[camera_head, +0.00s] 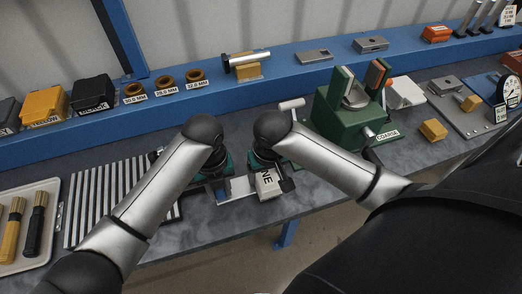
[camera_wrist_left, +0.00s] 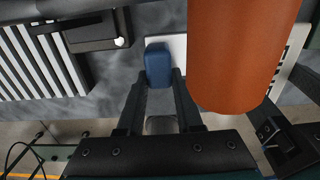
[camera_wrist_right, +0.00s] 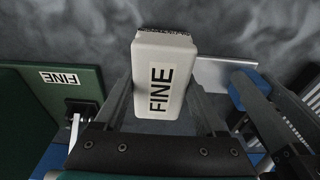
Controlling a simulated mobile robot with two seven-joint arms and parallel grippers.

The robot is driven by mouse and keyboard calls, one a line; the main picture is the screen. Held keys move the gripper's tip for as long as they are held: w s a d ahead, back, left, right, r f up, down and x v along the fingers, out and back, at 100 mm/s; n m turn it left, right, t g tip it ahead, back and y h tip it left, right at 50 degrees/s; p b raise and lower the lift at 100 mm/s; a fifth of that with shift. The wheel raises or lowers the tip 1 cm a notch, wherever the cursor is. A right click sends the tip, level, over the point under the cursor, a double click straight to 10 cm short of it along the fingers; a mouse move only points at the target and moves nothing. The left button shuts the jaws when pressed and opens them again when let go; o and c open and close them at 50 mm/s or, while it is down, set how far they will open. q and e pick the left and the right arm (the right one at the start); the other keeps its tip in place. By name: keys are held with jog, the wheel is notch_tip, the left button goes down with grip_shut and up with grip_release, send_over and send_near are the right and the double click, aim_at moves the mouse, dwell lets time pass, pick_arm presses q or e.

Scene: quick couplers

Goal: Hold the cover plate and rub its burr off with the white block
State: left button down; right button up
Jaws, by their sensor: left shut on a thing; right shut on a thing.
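The cover plate is a pale flat plate (camera_head: 237,188) with a blue grip block (camera_wrist_left: 158,64). My left gripper (camera_wrist_left: 160,78) is shut on that blue grip. The plate and grip also show in the right wrist view (camera_wrist_right: 218,72), right of the white block. My right gripper (camera_wrist_right: 160,105) is shut on the white block (camera_wrist_right: 163,55), labelled FINE, with a dark rough edge at its far end. In the head view the white block (camera_head: 268,184) is beside the plate's right end; I cannot tell if they touch. No burr can be made out.
A large orange cylinder (camera_wrist_left: 240,60) covers part of the left wrist view. A green vise-like fixture (camera_head: 345,118) stands right of my grippers. A ribbed rack (camera_head: 95,205) and a tray with brushes (camera_head: 50,190) lie left. A blue shelf runs behind.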

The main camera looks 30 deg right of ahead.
jog(key=shift+w+a+r, duration=0.1)
jog(key=shift+w+a, duration=0.1)
jog(key=shift+a, duration=0.65)
jog(key=shift+w+a+r, duration=0.1)
jog(key=shift+w+a, duration=0.05)
jog(key=shift+a, duration=0.65)
jog(key=shift+f, duration=0.1)
jog(key=shift+f, duration=0.1)
jog(key=shift+s+d+r, duration=0.1)
jog(key=shift+s+d, duration=0.1)
jog(key=shift+d, duration=0.65)
jog(key=shift+s+d+r, duration=0.1)
jog(key=shift+s+d, duration=0.05)
jog(key=shift+d, duration=0.65)
jog(key=shift+f, duration=0.2)
